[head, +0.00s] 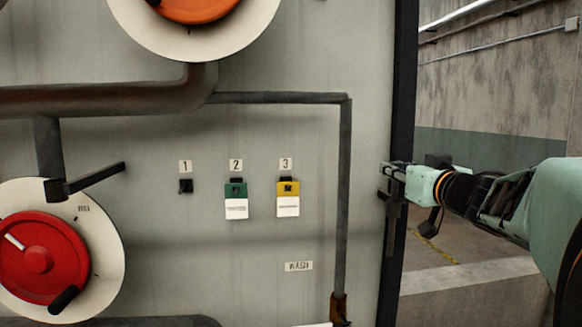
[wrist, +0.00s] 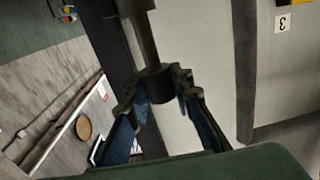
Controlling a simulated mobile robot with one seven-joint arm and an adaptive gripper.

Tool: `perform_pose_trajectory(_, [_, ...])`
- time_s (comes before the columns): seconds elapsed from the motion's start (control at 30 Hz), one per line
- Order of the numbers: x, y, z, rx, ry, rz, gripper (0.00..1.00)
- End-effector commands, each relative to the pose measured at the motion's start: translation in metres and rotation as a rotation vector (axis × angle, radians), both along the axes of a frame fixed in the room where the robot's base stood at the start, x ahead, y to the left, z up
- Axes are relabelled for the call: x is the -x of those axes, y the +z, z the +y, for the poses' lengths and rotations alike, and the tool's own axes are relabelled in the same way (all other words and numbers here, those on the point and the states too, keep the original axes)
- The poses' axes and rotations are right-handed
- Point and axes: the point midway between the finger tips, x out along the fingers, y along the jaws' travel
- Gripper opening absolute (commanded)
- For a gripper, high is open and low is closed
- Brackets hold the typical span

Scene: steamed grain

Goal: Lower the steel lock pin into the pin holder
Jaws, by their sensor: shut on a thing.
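My gripper (head: 390,170) is at the right edge of the grey panel, reaching in from the right. In the wrist view my gripper (wrist: 158,84) has its two fingers around the dark round end of a grey shaft, which looks like the steel lock pin (wrist: 146,42). The shaft runs up the picture from between the fingertips.
The panel has a red dial (head: 38,260), an orange dial (head: 190,8), and tags under numbers 2 and 3: green (head: 236,190) and yellow (head: 288,188). A pipe (head: 346,200) runs down left of my gripper. In the wrist view a round brown thing (wrist: 83,127) lies on a pale surface.

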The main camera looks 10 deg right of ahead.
Motion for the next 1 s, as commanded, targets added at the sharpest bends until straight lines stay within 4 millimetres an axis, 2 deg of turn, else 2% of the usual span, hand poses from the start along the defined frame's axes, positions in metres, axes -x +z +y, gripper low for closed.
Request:
perform_pose_trajectory(0.7, [0.0,-0.036,0.001,0.0,0.002,-0.001,0.0])
perform_pose_trajectory(1.0, [0.0,-0.04,0.0,0.0,0.001,-0.002,0.0])
